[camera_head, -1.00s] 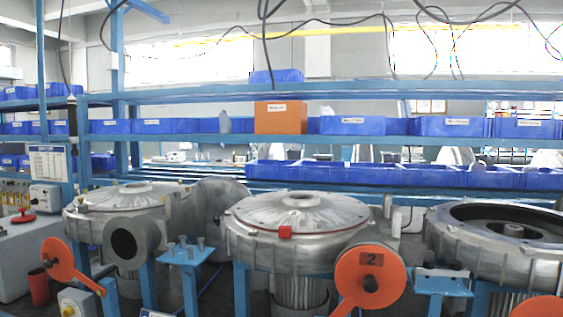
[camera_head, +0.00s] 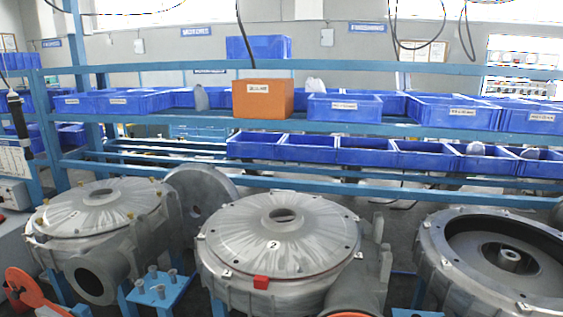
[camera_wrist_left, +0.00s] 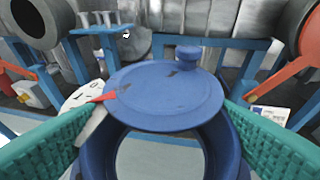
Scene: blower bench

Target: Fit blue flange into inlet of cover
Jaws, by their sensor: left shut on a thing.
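A blue flange (camera_wrist_left: 165,95) fills the middle of the left wrist view. It shows a flat round plate with a small knob, above a hollow blue ring. My left gripper (camera_wrist_left: 164,106) has teal ribbed fingers on both sides of it and is shut on it. The flange and both grippers are out of the head view. A grey metal cover (camera_head: 240,232), marked with a small number, sits on the middle blower in the head view. Its round inlet (camera_head: 283,214) is open at the top centre. Nothing covers it.
A similar blower (camera_head: 100,210) stands at the left and an open housing (camera_head: 440,250) at the right. A small blue stand (camera_head: 160,292) with several grey pegs is between the left and middle blowers. Shelves with blue bins (camera_head: 345,107) and an orange box (camera_head: 262,98) run behind.

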